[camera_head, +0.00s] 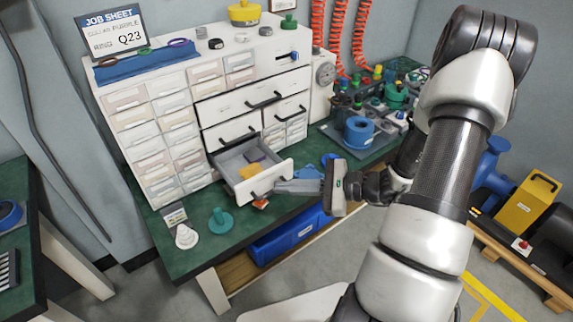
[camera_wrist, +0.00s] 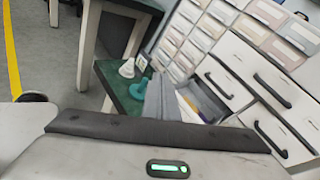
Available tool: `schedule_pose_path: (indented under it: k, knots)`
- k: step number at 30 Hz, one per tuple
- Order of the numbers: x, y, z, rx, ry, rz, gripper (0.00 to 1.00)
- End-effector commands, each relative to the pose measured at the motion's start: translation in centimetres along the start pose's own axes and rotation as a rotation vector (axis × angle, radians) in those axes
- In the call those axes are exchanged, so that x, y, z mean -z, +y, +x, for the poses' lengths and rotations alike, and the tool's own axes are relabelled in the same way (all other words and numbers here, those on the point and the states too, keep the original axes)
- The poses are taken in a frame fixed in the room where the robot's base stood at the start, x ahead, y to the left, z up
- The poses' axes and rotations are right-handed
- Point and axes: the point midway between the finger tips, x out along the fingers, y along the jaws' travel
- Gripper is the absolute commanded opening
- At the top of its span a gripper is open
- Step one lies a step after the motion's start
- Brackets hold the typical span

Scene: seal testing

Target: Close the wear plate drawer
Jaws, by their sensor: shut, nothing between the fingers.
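One drawer (camera_head: 262,181) in the lower middle of the white cabinet stands pulled out, with a pale front and a dark handle. Its label cannot be read, so I cannot tell by name that it is the wear plate drawer. A yellow-orange piece and a purple piece lie inside. It also shows in the wrist view (camera_wrist: 207,100). My gripper (camera_head: 279,187) is shut and empty, its grey fingers pointing left at the drawer front's right side. I cannot tell whether they touch it. In the wrist view the fingers (camera_wrist: 160,98) partly cover the drawer front.
Closed drawers with dark handles (camera_head: 263,100) lie above the open one. A teal part (camera_head: 220,220) and a white part (camera_head: 186,236) stand on the green bench left of the drawer. A blue bin (camera_head: 285,234) is below. Fittings crowd the bench (camera_head: 360,131) at right.

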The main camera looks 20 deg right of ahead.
Motion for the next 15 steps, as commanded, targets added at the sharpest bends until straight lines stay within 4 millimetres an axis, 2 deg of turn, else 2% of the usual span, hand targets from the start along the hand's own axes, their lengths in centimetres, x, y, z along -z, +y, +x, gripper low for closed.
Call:
schedule_pose_path:
  k: [1, 7, 9, 12, 15]
  knots:
    - [3.0, -0.2, -0.9, 0.116, -0.032, 0.09, 0.0]
    - [11.6, -1.0, -4.8, 0.52, -0.097, 0.311, 0.0]
    - [13.7, -0.8, -5.8, 0.62, -0.104, 0.36, 0.0]
    - [15.7, -0.4, -6.9, 0.714, -0.106, 0.403, 0.0]
    - [16.6, -0.4, -7.2, 0.754, -0.106, 0.419, 0.0]
